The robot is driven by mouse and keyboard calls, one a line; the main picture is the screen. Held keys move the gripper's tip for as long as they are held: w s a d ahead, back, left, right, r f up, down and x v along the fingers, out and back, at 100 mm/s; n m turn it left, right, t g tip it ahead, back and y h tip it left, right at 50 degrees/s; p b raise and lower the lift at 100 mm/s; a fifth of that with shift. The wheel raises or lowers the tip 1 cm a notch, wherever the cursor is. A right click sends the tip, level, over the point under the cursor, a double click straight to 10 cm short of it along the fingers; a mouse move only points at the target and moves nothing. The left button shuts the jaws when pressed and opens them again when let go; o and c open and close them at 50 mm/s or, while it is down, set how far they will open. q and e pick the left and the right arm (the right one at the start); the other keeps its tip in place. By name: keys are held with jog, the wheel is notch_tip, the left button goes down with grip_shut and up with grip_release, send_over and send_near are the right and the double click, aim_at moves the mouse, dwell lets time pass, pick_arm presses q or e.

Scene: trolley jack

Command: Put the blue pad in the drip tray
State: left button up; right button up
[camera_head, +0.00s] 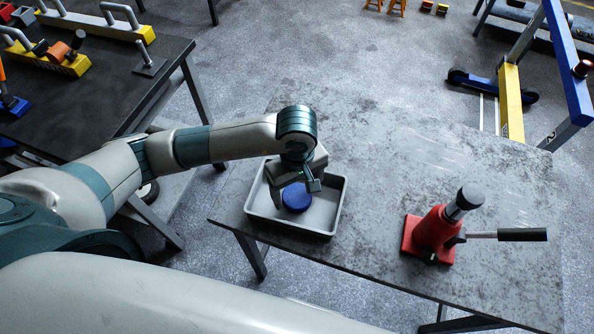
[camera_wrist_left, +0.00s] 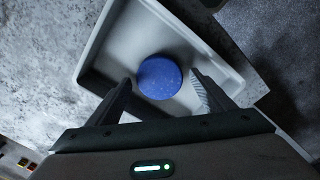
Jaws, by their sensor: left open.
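The blue pad (camera_head: 296,198) is a round disc inside the grey drip tray (camera_head: 338,192), which stands on the metal table. In the left wrist view the pad (camera_wrist_left: 160,77) lies between and just beyond the fingertips, with the pale tray (camera_wrist_left: 98,56) around it. My left gripper (camera_head: 297,188) is over the tray, pointing down at the pad. Its fingers (camera_wrist_left: 163,88) are open, with a gap visible between the left finger and the pad; the right finger is close to the pad's edge. I cannot tell the exact height of the pad over the tray floor. My right gripper is not in view.
A red bottle jack (camera_head: 432,232) with a black-gripped handle (camera_head: 522,235) stands on the right of the table (camera_head: 400,140). A dark table (camera_head: 110,85) with yellow-based tools is at the upper left. A blue and yellow frame (camera_head: 510,100) stands at the upper right. The table's middle is clear.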

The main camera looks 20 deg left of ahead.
aim_at(297, 195)
pick_arm(q)
notch_tip(297, 195, up, 12)
jog(key=b, duration=0.3)
jog(key=shift+f, duration=0.15)
dwell(0.6)
